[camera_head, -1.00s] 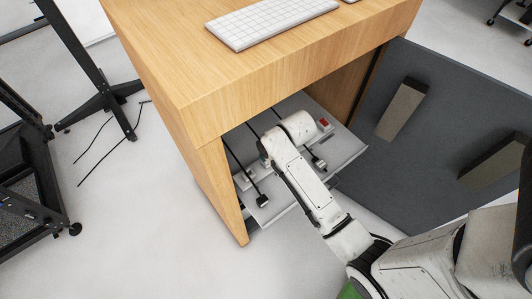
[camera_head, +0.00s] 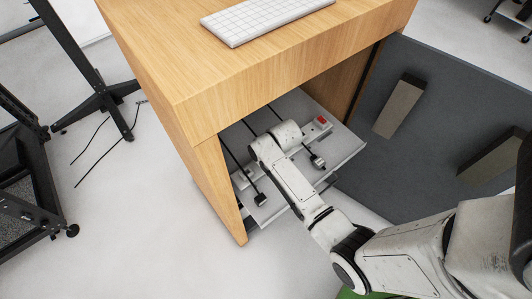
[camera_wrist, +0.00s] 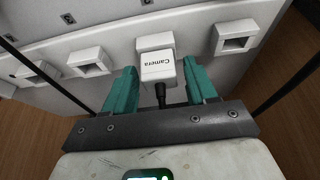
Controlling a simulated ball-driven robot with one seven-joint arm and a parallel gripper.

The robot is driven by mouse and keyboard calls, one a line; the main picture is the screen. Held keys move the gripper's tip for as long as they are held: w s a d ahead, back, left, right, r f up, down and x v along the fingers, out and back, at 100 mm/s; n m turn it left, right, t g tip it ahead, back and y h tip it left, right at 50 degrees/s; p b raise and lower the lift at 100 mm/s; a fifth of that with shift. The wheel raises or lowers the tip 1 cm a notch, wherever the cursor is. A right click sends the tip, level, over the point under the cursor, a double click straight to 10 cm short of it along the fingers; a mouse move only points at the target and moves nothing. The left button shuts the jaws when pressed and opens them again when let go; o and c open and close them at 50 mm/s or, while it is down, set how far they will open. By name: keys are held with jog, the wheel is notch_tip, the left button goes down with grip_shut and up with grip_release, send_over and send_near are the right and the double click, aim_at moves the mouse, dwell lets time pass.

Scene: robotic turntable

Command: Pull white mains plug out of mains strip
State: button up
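The white mains plug (camera_wrist: 157,67), labelled "Camera", shows in the wrist view at the middle of the white mains strip (camera_wrist: 196,36). It sits at a socket of the strip, and a black cable runs from it toward my gripper. My gripper (camera_wrist: 159,68) is open, with one teal finger on each side of the plug and a visible gap on both sides. In the head view, my arm hides the gripper and this plug. The strip (camera_head: 299,139) shows there in part, with a red switch (camera_head: 320,121) at its right end.
Empty-looking sockets (camera_wrist: 91,63) (camera_wrist: 235,38) flank the plug. Black cables run on either side. The strip is on a white shelf (camera_head: 344,145) under a wooden desk (camera_head: 190,100). A dark panel (camera_head: 440,120) stands right.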

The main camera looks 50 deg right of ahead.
jog(key=c, duration=0.8)
jog(key=shift+r+p, duration=2.25)
jog(key=shift+c, duration=0.2)
